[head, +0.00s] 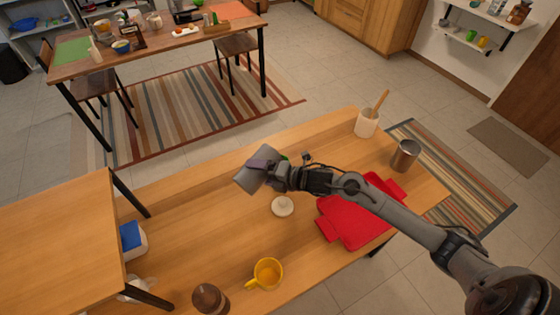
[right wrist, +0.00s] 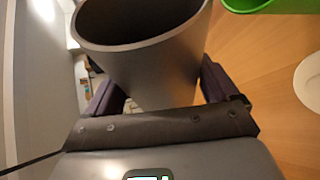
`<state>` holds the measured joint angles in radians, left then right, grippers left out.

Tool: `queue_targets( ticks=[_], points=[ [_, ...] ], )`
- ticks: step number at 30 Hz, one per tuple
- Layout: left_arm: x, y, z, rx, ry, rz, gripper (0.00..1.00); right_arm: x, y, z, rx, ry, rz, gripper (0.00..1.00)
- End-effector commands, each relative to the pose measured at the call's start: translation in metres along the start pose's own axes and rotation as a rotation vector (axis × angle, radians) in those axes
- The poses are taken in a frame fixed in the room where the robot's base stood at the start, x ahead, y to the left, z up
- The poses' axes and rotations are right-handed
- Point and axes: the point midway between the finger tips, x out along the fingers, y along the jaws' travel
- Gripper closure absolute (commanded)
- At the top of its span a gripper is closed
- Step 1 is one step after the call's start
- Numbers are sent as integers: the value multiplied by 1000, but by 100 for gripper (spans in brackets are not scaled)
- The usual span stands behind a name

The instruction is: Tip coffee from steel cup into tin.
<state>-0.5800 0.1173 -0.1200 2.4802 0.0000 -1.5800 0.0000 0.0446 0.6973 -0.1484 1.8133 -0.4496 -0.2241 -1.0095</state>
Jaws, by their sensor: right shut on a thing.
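My right gripper (head: 264,164) is shut on a grey steel cup (head: 251,180) and holds it tilted over the middle of the table. In the right wrist view the cup (right wrist: 155,65) sits between the purple fingers (right wrist: 158,97). Its inside looks dark and I cannot make out any coffee. My left gripper is not in view.
A white lid (head: 282,207) lies below the gripper. A red tray (head: 345,226) lies under my right arm. A white crock (head: 367,123) with a wooden utensil stands behind. A yellow mug (head: 267,273) and brown jar (head: 209,298) stand at the front. A raised wooden surface (head: 60,240) is left.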

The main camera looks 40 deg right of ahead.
Motion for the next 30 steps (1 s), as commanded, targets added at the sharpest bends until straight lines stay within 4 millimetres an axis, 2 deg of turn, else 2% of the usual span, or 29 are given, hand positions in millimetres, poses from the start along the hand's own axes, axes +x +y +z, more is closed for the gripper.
queue_targets(
  ticks=[30],
  points=[
    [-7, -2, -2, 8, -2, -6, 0, -3, 11, 7, 120, 44, 53, 50]
  ],
)
